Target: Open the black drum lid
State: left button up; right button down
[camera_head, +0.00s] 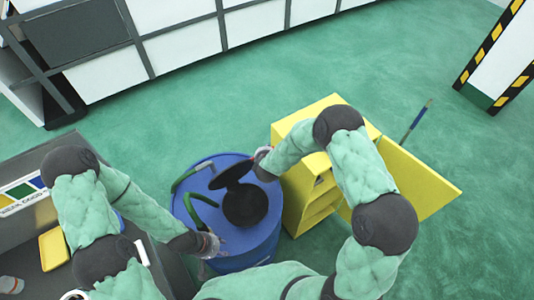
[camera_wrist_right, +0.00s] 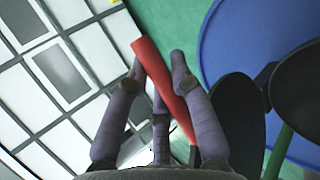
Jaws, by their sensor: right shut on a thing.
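The blue drum (camera_head: 262,240) stands on the floor in the middle of the head view. Its black lid (camera_head: 232,172) is tilted up above a round black part (camera_head: 245,206) on the drum top. My right gripper (camera_head: 263,155) is at the raised lid's upper right. In the right wrist view, its fingers (camera_wrist_right: 160,80) are shut on a red handle (camera_wrist_right: 160,80), with the dark lid pieces (camera_wrist_right: 240,120) beside it at right. My left gripper (camera_head: 209,246) is at the drum's lower left rim; its fingers are too small to read.
A yellow cabinet (camera_head: 300,195) with an open door (camera_head: 420,182) stands close on the right. A grey table with a yellow tray (camera_head: 53,248) is at left. Green floor behind the drum is clear.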

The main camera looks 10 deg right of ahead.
jog(key=shift+w+a, duration=0.1)
jog(key=shift+w, duration=0.2)
jog(key=c, duration=1)
grip_release()
jog(key=shift+c, duration=0.2)
jog(key=shift+s+r, duration=0.1)
jog(key=v, duration=1.1)
jog(key=shift+s+r, duration=0.2)
jog(key=shift+s, duration=0.1)
